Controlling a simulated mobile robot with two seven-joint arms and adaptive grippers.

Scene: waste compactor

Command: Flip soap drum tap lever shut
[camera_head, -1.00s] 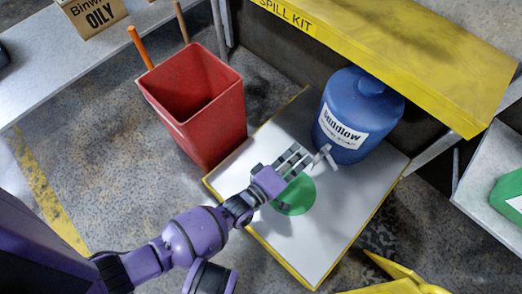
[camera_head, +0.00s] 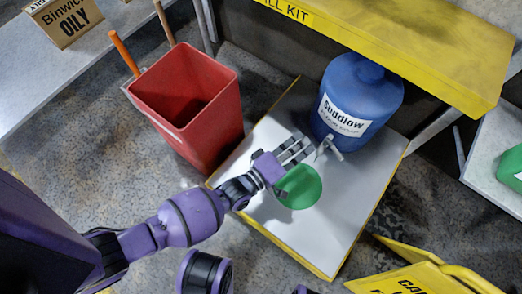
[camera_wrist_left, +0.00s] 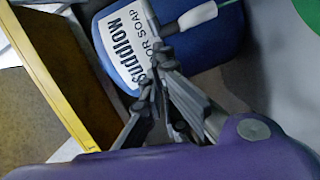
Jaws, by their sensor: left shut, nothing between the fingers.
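The blue soap drum (camera_head: 358,100), labelled Suddlow, stands upright on a white board with a yellow edge. Its small pale tap (camera_head: 331,148) sticks out low on the front; the lever's exact position is too small to tell. My left gripper (camera_head: 306,149) is shut and empty, with its fingertips just left of the tap. Any contact is unclear. In the left wrist view the gripper (camera_wrist_left: 152,82) overlaps the drum's label (camera_wrist_left: 130,45), and a pale tap part (camera_wrist_left: 198,14) shows beyond the fingers. My right gripper is not in view.
A green round bowl (camera_head: 299,187) sits below the tap, close to my left gripper. A red bin (camera_head: 195,115) stands left. A yellow spill kit shelf (camera_head: 420,45) overhangs behind the drum. A yellow caution sign (camera_head: 415,278) lies front right.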

